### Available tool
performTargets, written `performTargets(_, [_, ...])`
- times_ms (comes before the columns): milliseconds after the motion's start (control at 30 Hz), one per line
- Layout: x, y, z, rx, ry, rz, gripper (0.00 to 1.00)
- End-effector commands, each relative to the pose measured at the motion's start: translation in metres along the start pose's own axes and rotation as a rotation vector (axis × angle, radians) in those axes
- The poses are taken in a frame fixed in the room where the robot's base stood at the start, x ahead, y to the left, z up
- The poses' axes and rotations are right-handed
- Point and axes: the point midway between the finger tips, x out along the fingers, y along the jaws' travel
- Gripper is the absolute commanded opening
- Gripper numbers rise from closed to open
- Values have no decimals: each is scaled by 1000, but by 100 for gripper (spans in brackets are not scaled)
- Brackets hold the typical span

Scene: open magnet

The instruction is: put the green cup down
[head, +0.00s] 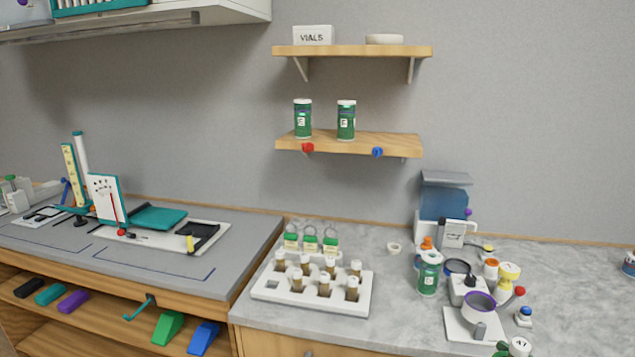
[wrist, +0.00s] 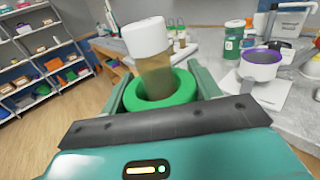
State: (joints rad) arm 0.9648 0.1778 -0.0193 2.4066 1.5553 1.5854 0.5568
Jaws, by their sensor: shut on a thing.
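The green cup (wrist: 187,93) is between the two fingers of my gripper (wrist: 162,88) in the wrist view. Its round rim faces up towards the camera, and its lower part is hidden behind my gripper. A brown vial with a white cap (wrist: 146,36) stands in the cup, leaning a little to the left. My gripper is shut on the cup. In the wrist view the cup shows in front of the grey counter (wrist: 288,98) and the wood floor.
A white rack (head: 262,290) of capped vials stands on the counter. To its right are a green jar (head: 428,280), a purple-rimmed pot (head: 479,304) and several small items. Bare counter lies between rack and jar. Shelving (wrist: 42,98) stands at left in the wrist view.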

Motion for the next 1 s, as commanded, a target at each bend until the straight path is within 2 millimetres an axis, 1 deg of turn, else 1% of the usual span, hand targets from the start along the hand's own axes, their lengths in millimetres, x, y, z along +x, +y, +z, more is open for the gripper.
performTargets(233, [27, 8, -28, 5, 1, 44, 34])
performTargets(367, [48, 14, -49, 6, 0, 78, 34])
performTargets(467, [68, 19, -69, 7, 0, 108, 34])
performTargets(800, [153, 42, -153, 6, 0, 239, 34])
performTargets(900, [174, 47, -172, 3, -1, 270, 34])
performTargets(1000, [190, 51, -188, 2, -1, 294, 34])
